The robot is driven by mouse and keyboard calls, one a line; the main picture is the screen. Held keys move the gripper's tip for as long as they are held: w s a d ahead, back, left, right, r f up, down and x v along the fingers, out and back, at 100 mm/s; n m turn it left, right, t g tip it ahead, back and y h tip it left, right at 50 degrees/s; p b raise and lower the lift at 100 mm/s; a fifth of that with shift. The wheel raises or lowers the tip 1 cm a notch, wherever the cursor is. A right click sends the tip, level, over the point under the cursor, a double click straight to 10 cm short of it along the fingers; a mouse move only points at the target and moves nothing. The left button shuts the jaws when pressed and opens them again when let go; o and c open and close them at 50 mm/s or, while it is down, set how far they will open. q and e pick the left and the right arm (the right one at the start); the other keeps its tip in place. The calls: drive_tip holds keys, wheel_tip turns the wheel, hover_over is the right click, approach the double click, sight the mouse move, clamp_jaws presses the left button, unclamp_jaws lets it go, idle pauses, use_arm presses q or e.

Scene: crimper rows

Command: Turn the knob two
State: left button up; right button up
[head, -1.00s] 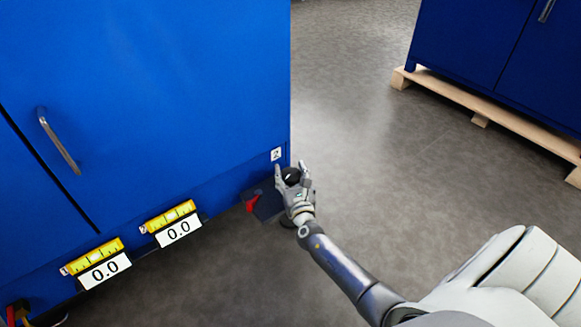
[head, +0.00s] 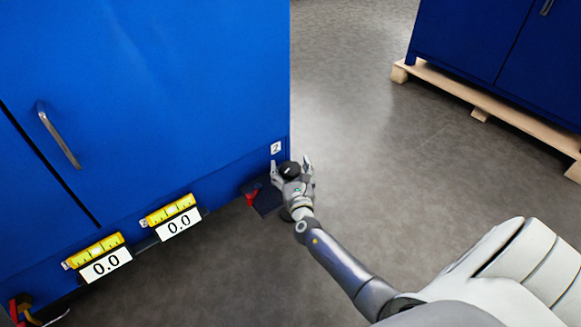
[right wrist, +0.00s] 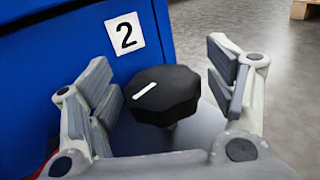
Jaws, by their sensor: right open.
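The black lobed knob (right wrist: 165,95) with a white line mark stands between the open fingers of my right gripper (right wrist: 168,88) in the right wrist view. A white label with a "2" (right wrist: 125,34) is on the blue cabinet just behind it. The line on the knob slants up to the right. I see a gap between the knob and the fingers on both sides. In the head view my right gripper (head: 293,170) is at the cabinet's lower right corner, and the knob (head: 289,168) shows between its fingers. My left gripper is not in view.
The blue cabinet (head: 170,90) fills the left. Two yellow gauges (head: 95,251) (head: 171,210) with "0.0" displays sit along its lower edge. A red part (head: 253,197) is beside the knob's dark base. Another blue cabinet stands on a wooden pallet (head: 480,105); floor between is clear.

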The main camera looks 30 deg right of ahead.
sight(292, 175)
drive_tip(key=v, duration=0.7)
drive_tip(key=shift+s, duration=0.1)
idle(0.4)
